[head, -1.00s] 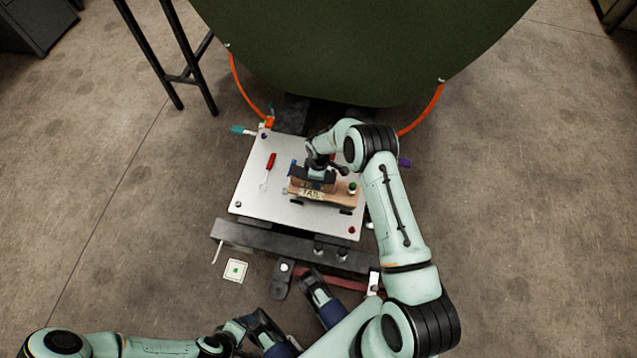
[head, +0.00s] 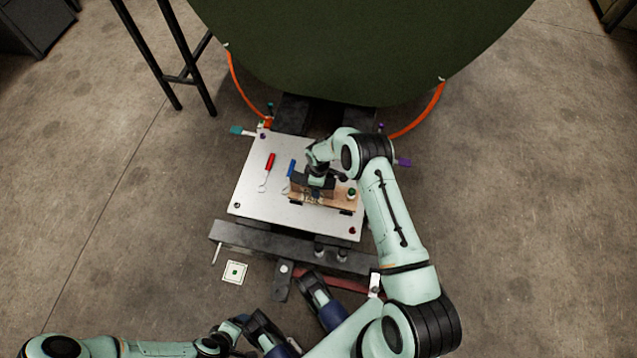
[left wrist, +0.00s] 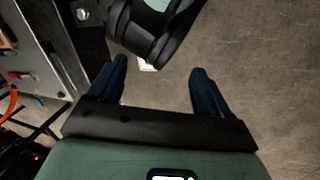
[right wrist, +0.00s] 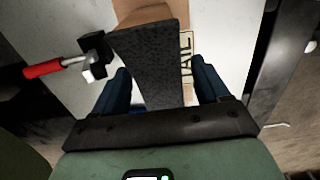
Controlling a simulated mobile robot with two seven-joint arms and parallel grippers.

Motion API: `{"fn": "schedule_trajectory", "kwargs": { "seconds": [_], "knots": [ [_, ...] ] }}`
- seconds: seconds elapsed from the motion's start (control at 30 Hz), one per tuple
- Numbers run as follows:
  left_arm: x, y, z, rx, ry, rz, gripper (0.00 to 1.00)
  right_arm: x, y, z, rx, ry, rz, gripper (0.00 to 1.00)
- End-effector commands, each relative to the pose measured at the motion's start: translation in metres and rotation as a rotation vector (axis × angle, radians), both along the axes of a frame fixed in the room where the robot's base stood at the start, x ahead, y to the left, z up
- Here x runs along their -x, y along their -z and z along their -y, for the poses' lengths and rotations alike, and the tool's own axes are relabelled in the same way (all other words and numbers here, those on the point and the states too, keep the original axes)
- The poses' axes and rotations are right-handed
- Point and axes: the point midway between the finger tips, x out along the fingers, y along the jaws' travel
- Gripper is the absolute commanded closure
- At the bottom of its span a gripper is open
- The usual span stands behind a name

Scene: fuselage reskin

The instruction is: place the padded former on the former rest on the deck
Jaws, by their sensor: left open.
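The dark grey block (right wrist: 150,65), which looks like the padded former, stands over a light wooden piece marked "TAIL" (head: 335,196) on the pale deck plate. I take the wooden piece for the former rest, and my arm partly covers it. My right gripper (head: 318,178) is right at the block. In the right wrist view its blue fingers (right wrist: 162,85) lie either side of the block, with a narrow gap showing at the right finger. Whether they grip it is unclear. My left gripper (left wrist: 158,80) is open and empty, low in the head view near my right arm.
The deck plate (head: 262,205) carries a red-handled tool (head: 269,163), a blue-handled item (head: 291,168) and a green-topped peg (head: 352,192). A dark beam (head: 285,245) runs along its front. A big green curved panel (head: 360,50) overhangs the back. A white marker card (head: 235,271) lies front left.

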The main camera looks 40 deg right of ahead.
Motion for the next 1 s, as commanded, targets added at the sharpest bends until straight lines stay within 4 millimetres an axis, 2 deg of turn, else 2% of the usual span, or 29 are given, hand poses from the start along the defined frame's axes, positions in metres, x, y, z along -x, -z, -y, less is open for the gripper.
{"fn": "schedule_trajectory", "kwargs": {
  "seconds": [0.27,0.37,0.7,0.9,1.0],
  "knots": [
    [0.005,-0.005,0.002,0.006,0.005,-0.012,0.21,0.000,-0.004,0.000,0.000,0.000,0.000,0.25],
    [0.010,-0.009,0.005,0.012,0.011,-0.024,0.21,-0.001,-0.021,0.001,0.001,0.000,0.003,0.25],
    [0.032,-0.028,0.015,0.041,0.037,-0.086,0.21,-0.001,-0.094,0.001,0.001,0.000,0.003,0.25],
    [0.040,-0.032,0.019,0.051,0.045,-0.108,0.21,0.000,-0.118,0.000,0.000,0.000,0.001,0.25],
    [0.042,-0.033,0.019,0.053,0.047,-0.112,0.21,0.004,-0.118,-0.006,-0.012,0.011,-0.001,0.25]
  ]
}}
